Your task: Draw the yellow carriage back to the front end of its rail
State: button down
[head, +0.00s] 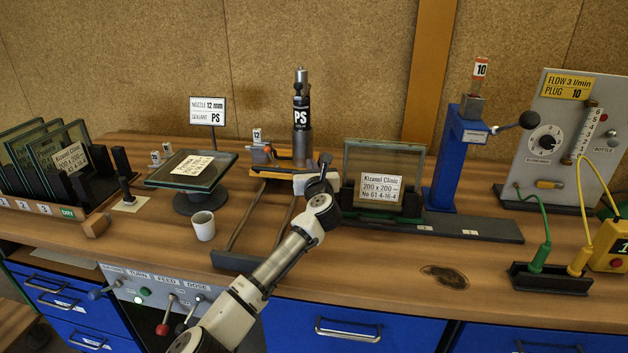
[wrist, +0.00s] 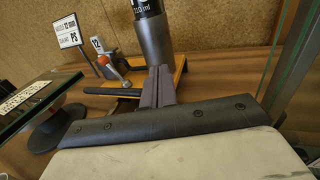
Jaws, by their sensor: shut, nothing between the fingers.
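The yellow carriage (head: 257,173) sits at the back end of its rail (head: 247,215), carrying an upright dark cartridge marked PS (head: 302,118). The rail's dark front end bar (head: 238,262) lies near the bench's front edge. My gripper (head: 325,160) is right of the carriage, with its fingers together and empty. In the wrist view the closed fingers (wrist: 158,84) overlap the carriage (wrist: 180,74) and cartridge (wrist: 154,35). A dark bar (wrist: 112,91) on the carriage's near side runs up to the fingers; I cannot tell whether they touch. My arm hides part of the right rail area.
A framed glass pane (head: 384,160) stands close right of my gripper. A glass plate on a round stand (head: 192,168) and a white cup (head: 203,226) are left of the rail. A lever with an orange knob (wrist: 113,61) is on the carriage.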

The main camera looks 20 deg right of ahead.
jog(key=b+v, duration=0.1)
jog(key=v, duration=0.4)
jog(key=shift+s+r, duration=0.1)
jog(key=shift+r, duration=0.05)
jog(key=shift+a+r, duration=0.1)
